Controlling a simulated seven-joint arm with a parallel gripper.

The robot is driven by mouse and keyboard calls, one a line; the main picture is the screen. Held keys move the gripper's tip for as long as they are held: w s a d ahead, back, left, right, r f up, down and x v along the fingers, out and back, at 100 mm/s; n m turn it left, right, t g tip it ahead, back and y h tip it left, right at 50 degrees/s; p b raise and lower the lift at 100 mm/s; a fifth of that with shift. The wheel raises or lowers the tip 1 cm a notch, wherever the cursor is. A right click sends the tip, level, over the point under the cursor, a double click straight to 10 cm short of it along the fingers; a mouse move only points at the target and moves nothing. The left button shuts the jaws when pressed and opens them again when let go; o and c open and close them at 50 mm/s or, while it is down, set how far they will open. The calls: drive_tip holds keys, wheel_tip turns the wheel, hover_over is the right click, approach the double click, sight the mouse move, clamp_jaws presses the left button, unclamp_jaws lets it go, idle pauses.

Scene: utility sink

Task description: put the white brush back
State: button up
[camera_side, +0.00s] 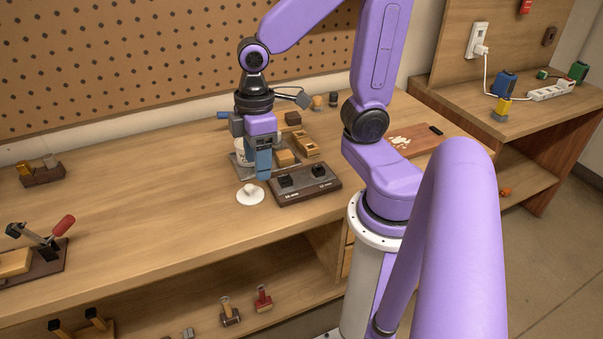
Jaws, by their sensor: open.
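I see a white round piece with a short raised knob (250,195) on the wooden bench; I cannot tell whether it is the white brush. No other clear brush shape shows. My gripper (263,174) points down just above and behind this white piece, beside a dark block. Its blue fingers appear open, and nothing is visible between them. A white cup (241,146) stands partly hidden behind my gripper, on a grey tray (239,162).
The dark block with two black knobs (305,184) sits right of my gripper. Wooden blocks (305,145) stand behind it. A cutting board (414,140) lies further right. A red-handled clamp (45,243) is at left. The bench between is clear.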

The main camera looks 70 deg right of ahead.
drive_tip(key=s+a+n, duration=0.2)
drive_tip(key=s+n, duration=0.1)
drive_tip(key=s, duration=0.7)
drive_tip(key=shift+a+r, duration=0.25)
drive_tip(key=shift+r, duration=0.05)
